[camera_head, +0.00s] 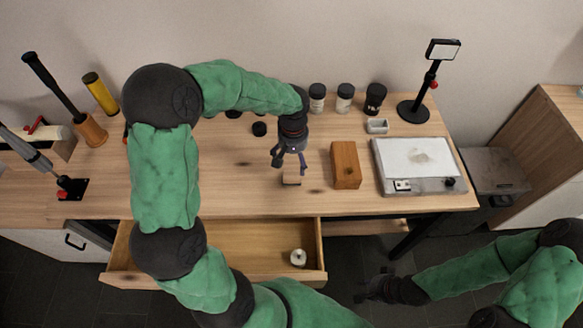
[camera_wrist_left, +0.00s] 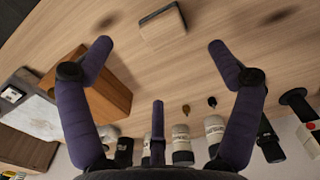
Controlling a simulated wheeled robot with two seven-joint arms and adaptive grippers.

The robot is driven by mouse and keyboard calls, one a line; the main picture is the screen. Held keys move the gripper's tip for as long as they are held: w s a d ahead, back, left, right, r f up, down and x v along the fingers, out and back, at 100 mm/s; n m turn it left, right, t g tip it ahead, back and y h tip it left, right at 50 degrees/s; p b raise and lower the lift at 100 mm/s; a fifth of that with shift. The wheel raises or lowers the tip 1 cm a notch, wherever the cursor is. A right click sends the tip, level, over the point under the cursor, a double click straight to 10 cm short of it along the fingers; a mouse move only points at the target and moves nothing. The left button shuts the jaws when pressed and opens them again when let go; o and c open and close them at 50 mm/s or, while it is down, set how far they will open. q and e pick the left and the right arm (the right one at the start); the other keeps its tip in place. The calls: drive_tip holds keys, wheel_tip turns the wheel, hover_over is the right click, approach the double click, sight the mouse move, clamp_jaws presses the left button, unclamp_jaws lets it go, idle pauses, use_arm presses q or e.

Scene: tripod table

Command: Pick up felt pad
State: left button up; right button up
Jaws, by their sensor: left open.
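A small pale block with a greyish top, which looks like the felt pad (camera_head: 291,181), lies on the wooden table near its front edge. It also shows in the left wrist view (camera_wrist_left: 163,26), at the top middle, just beyond the fingertips. My left gripper (camera_head: 290,163) is above and just behind it in the head view, fingers pointing down. In the left wrist view the fingers (camera_wrist_left: 160,48) are spread wide with nothing between them. My right gripper (camera_head: 372,287) hangs low in front of the table, away from the pad; its finger gap is unclear.
A wooden block (camera_head: 345,165) stands close right of the left gripper, with a white-topped plate device (camera_head: 415,165) beyond. Several jars (camera_head: 344,98) line the back. An open drawer (camera_head: 220,250) below holds a small white roll (camera_head: 298,258). The table left of the pad is mostly clear.

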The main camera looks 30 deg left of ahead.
sight(292, 176)
use_arm(q)
wheel_tip(292, 176, down, 5)
drive_tip(key=shift+s+r+b, duration=0.1)
drive_tip(key=shift+s+b, duration=0.05)
drive_tip(key=shift+b, duration=0.55)
drive_tip(key=shift+a+f+b, duration=0.15)
drive_tip(key=shift+f+b, duration=1.05)
drive_tip(key=shift+f, duration=1.65)
drive_tip(key=c, duration=1.5)
